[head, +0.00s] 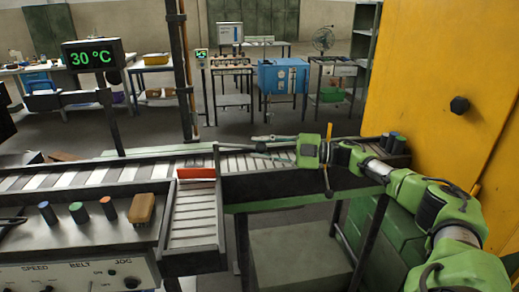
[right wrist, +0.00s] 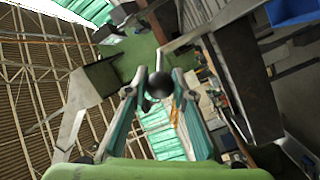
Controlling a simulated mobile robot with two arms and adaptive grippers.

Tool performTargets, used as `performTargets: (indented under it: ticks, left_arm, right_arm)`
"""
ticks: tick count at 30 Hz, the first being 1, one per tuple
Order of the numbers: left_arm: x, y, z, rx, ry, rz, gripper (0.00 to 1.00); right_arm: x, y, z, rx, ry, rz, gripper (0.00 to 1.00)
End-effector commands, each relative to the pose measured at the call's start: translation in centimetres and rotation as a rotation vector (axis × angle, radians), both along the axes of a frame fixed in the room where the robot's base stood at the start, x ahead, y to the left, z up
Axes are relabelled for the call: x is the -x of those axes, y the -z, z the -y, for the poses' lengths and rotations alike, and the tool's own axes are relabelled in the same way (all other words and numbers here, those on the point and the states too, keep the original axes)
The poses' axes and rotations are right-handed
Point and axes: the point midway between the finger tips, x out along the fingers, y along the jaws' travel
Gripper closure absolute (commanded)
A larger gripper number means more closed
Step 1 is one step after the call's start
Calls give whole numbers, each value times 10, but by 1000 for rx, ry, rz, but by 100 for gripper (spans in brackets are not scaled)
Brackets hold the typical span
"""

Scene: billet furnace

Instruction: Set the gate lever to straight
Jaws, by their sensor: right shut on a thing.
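The gate lever's dark round knob (right wrist: 159,85) sits between the two fingertips in the right wrist view. My right gripper (head: 259,144) reaches in from the right over the conveyor in the head view and is shut on the knob; its fingers also show in the right wrist view (right wrist: 158,88). In the head view the lever is small and partly hidden by the fingers, so its exact angle is hard to tell. An orange-red gate plate (head: 196,173) stands at the junction of the conveyor and a short roller branch (head: 194,215). My left gripper is not in view.
A control console (head: 90,240) with coloured knobs and an orange-brown block (head: 142,208) stands at the front left. A yellow cabinet (head: 440,80) fills the right side. A temperature display (head: 93,54) reads 30 °C. Work tables and a blue bin (head: 283,76) stand farther back.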

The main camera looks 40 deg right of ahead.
Motion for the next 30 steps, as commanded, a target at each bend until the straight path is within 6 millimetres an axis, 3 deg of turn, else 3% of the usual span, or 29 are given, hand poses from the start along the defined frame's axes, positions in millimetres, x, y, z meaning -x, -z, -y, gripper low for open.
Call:
performTargets:
  ticks: [13,14,15,16,26,30]
  left_arm:
    - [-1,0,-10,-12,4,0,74]
    - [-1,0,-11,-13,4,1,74]
    - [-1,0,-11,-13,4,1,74]
    - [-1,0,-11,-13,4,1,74]
    - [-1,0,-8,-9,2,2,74]
    - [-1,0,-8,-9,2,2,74]
  right_arm:
    - [1,1,1,5,-2,-1,100]
    - [1,1,1,5,-3,-1,72]
    - [1,1,1,5,-3,-1,61]
    - [1,1,1,5,-3,-1,59]
    - [1,-1,0,2,-3,0,59]
    - [1,-15,0,5,-4,3,59]
